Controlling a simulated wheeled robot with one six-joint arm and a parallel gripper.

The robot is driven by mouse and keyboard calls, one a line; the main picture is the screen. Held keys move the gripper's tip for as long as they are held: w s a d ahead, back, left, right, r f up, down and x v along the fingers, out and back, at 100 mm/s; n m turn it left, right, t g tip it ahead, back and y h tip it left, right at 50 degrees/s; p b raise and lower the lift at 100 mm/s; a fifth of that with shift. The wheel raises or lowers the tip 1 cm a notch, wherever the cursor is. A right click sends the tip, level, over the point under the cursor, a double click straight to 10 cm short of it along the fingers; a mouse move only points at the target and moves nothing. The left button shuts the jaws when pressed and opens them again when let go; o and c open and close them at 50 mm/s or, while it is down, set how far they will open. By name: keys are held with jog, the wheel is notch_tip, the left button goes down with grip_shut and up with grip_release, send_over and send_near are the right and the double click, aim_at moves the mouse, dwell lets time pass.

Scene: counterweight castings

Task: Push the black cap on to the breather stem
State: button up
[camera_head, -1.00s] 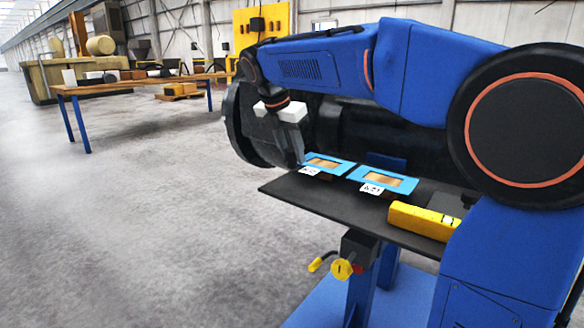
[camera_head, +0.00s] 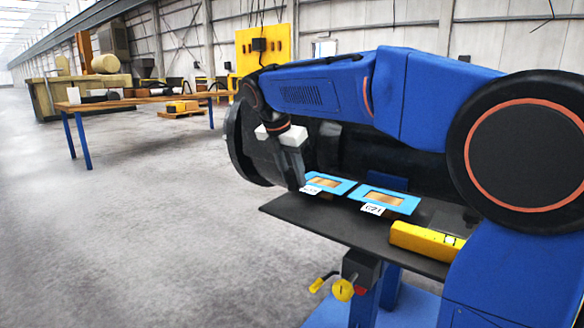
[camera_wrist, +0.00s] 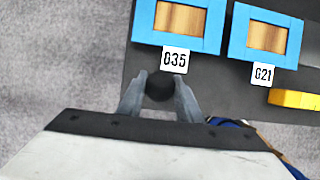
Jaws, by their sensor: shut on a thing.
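My gripper (camera_wrist: 159,92) is shut on the round black cap (camera_wrist: 159,87), which sits between its two grey fingertips in the wrist view. The cap is just off the near edge of the dark shelf, below the label 035. In the head view my gripper (camera_head: 298,180) hangs at the left end of the shelf, beside the left blue frame; the cap cannot be made out there. I cannot identify the breather stem in either view.
Two blue frames with wooden insides, the left (camera_wrist: 179,45) and the right (camera_wrist: 290,35), lie on the dark shelf (camera_wrist: 230,85). A yellow block (camera_head: 425,240) lies to their right. A large dark casting (camera_head: 262,163) stands behind. Open floor lies left.

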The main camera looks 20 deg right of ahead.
aim_at(290, 186)
jog(key=shift+f, duration=1.05)
jog(key=shift+f, duration=1.75)
dwell(0.9)
jog(key=o, duration=1)
jog(key=v, duration=1.7)
jog(key=shift+r, duration=0.25)
